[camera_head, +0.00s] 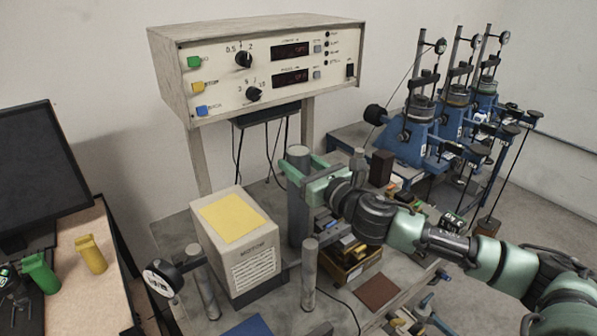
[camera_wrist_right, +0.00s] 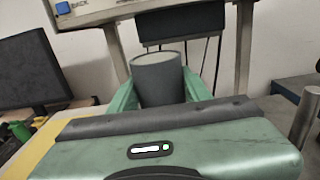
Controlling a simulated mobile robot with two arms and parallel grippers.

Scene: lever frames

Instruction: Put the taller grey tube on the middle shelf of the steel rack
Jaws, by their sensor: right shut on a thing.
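A tall dark grey tube (camera_head: 298,218) stands upright in the middle of the head view, right of the beige box. My right gripper (camera_head: 302,170) is shut around its upper part, with green fingers on either side. In the right wrist view the tube (camera_wrist_right: 158,80) shows its pale round top between the fingers. I cannot tell whether its foot touches the bench. A thinner grey cylinder (camera_head: 309,276) stands in front of it, and another (camera_head: 203,284) stands left of the box. I cannot make out a steel rack with shelves. My left gripper is not in view.
The beige box (camera_head: 237,247) with a yellow top is close on the tube's left. A control panel (camera_head: 262,70) stands behind on posts. A wooden tray (camera_head: 345,274) of small parts lies right of the tube. Blue lever machines (camera_head: 412,143) stand back right.

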